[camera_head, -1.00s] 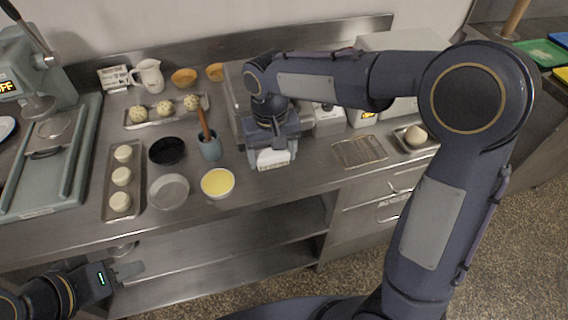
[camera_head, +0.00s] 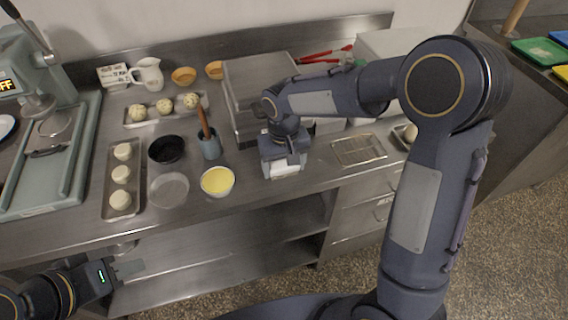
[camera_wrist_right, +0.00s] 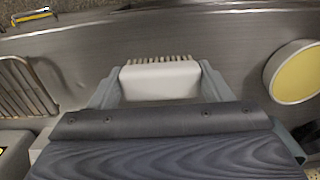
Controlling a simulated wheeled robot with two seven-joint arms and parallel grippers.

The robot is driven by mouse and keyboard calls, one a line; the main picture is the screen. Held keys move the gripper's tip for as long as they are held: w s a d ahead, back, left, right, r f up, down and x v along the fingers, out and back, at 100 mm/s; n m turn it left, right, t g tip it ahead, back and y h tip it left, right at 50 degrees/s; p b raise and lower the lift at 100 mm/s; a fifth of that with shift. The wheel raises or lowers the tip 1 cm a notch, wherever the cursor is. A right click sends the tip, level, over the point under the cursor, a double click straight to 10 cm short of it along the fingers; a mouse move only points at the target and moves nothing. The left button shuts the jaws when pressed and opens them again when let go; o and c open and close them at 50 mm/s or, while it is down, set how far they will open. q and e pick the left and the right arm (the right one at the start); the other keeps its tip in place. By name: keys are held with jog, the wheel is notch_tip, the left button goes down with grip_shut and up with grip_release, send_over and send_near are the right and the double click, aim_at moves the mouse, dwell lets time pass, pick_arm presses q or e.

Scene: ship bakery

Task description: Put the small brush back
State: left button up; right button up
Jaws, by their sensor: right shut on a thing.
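My right gripper (camera_head: 283,172) is shut on the small brush (camera_head: 288,168), over the front part of the steel counter. In the right wrist view, the brush's white head (camera_wrist_right: 160,80) sits between the two fingers, with a row of pale bristles along its far edge. The rest of the brush is hidden behind the gripper. A grey-blue cup (camera_head: 210,149) with a brown-handled tool in it stands to the left of the right gripper. My left gripper (camera_head: 128,270) is low at the left, in front of the counter; its jaw opening is unclear.
A bowl of yellow filling (camera_head: 217,181) stands left of the right gripper, and a wire rack (camera_head: 359,150) lies to its right. A grey box-like appliance (camera_head: 262,80) stands behind it. Red tongs (camera_head: 325,55) lie further back. A tray of dough balls (camera_head: 107,205) is at the left.

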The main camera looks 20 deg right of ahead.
aim_at(285, 165)
jog(key=o, duration=1)
notch_tip(285, 165, up, 12)
jog(key=shift+s+r+p, duration=0.1)
jog(key=shift+r+p, duration=0.1)
jog(key=shift+p, duration=0.1)
jog(key=s+d+r+t+y, duration=0.2)
jog(key=s+d, duration=0.5)
jog(key=s, duration=0.3)
jog(key=s+f+t, duration=0.1)
jog(key=s, duration=0.3)
jog(key=s+f+m+t+y, duration=0.1)
jog(key=s, duration=0.3)
jog(key=s+f+m+t, duration=0.1)
jog(key=s+f, duration=0.1)
jog(key=s, duration=0.1)
jog(key=shift+s+d+f+t+y, duration=0.1)
jog(key=shift+s+d+t+y, duration=0.2)
jog(key=shift+s+y, duration=0.1)
